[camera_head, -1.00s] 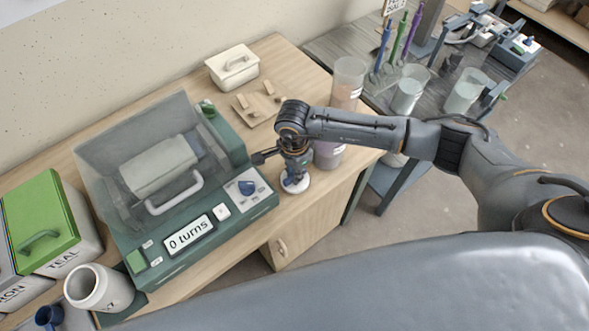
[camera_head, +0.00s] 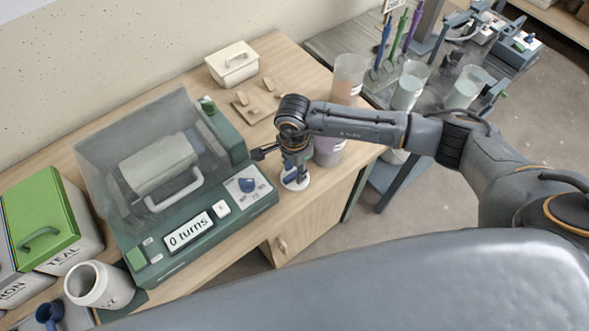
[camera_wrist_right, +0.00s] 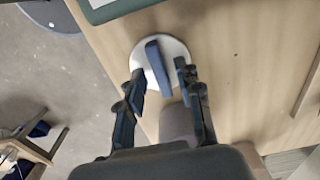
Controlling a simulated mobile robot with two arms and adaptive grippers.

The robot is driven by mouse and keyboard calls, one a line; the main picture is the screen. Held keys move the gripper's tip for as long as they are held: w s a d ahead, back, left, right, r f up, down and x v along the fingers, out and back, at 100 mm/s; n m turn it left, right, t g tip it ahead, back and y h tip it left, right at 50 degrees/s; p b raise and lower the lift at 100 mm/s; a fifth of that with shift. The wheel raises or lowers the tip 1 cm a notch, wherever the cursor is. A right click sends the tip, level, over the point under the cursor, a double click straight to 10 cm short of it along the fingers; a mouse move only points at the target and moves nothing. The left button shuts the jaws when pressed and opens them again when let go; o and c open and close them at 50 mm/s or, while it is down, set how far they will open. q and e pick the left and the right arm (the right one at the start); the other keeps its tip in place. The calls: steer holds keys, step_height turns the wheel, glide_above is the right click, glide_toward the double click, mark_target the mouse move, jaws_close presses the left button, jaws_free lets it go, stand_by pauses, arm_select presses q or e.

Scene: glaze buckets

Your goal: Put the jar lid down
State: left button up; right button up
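The jar lid is a round white disc (camera_head: 296,187) with an upright blue bar handle. In the head view it is near the table's front edge, right of the green machine, and appears to rest on the wood. My right gripper (camera_head: 293,171) points down over it. In the right wrist view the lid (camera_wrist_right: 177,49) shows its blue handle (camera_wrist_right: 158,68) between the two fingers of the right gripper (camera_wrist_right: 160,78). White lid shows on both sides of the handle, so the fingers stand open around it, apart from it. My left gripper is out of view.
The green machine (camera_head: 150,263) with a clear hood and "0 turns" display stands left of the lid. A wooden piece (camera_head: 257,106) and a white lidded box (camera_head: 232,65) lie behind. A translucent bucket (camera_head: 329,151) stands close behind the right gripper. An open white jar (camera_head: 98,286) is at lower left.

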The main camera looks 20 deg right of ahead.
mark_target(294, 173)
step_height(294, 173, up, 11)
steer(key=b, duration=0.2)
steer(key=shift+b, duration=0.4)
steer(key=shift+s, duration=0.1)
